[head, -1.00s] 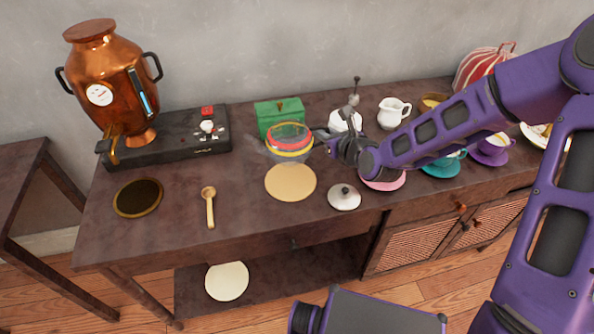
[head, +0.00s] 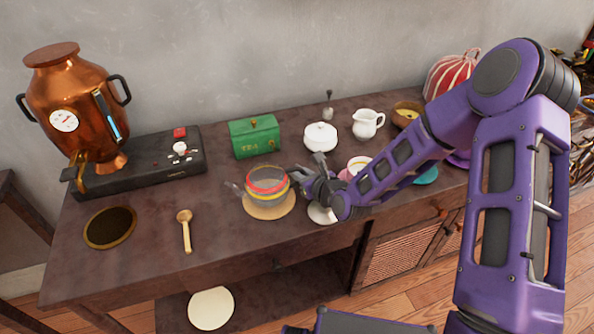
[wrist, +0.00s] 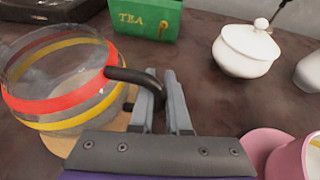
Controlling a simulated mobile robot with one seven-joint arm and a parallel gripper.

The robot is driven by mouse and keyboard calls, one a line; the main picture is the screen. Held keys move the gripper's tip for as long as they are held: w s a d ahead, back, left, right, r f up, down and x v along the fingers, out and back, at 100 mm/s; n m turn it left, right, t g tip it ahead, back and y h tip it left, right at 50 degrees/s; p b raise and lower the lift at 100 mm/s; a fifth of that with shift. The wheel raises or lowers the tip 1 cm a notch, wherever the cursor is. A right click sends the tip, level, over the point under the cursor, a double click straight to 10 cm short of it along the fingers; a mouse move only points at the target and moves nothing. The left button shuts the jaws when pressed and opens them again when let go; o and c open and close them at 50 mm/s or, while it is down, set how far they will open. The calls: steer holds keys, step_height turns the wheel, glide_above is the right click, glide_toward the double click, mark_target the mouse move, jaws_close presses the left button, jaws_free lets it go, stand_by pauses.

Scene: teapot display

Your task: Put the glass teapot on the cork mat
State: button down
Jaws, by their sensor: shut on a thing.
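The glass teapot (head: 267,186), clear with red and yellow bands, is upright over the tan cork mat (head: 272,212). In the head view it sits toward the mat's back-left part, with the front and right rim of the mat showing. I cannot tell whether its base touches the mat. My gripper (head: 299,176) is to its right, shut on its dark handle. In the wrist view the teapot (wrist: 60,85) is at the left, its handle between my fingers (wrist: 163,98), and parts of the mat (wrist: 60,146) show below it.
A white lid (head: 318,213) lies right of the mat, partly hidden by my gripper. A green tea box (head: 254,137) and white sugar bowl (head: 320,137) stand behind. A pink cup and saucer (wrist: 265,148) are close to my gripper's right.

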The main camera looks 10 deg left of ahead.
steer(key=c, duration=0.9)
jaws_free()
steer(key=shift+s+d+r, duration=0.1)
steer(key=shift+d+r, duration=0.05)
steer(key=shift+r, duration=0.1)
steer(key=p+v, duration=0.2)
steer(key=v, duration=0.9)
steer(key=shift+s+d, duration=0.2)
steer(key=shift+s, duration=0.05)
steer(key=shift+w, duration=0.1)
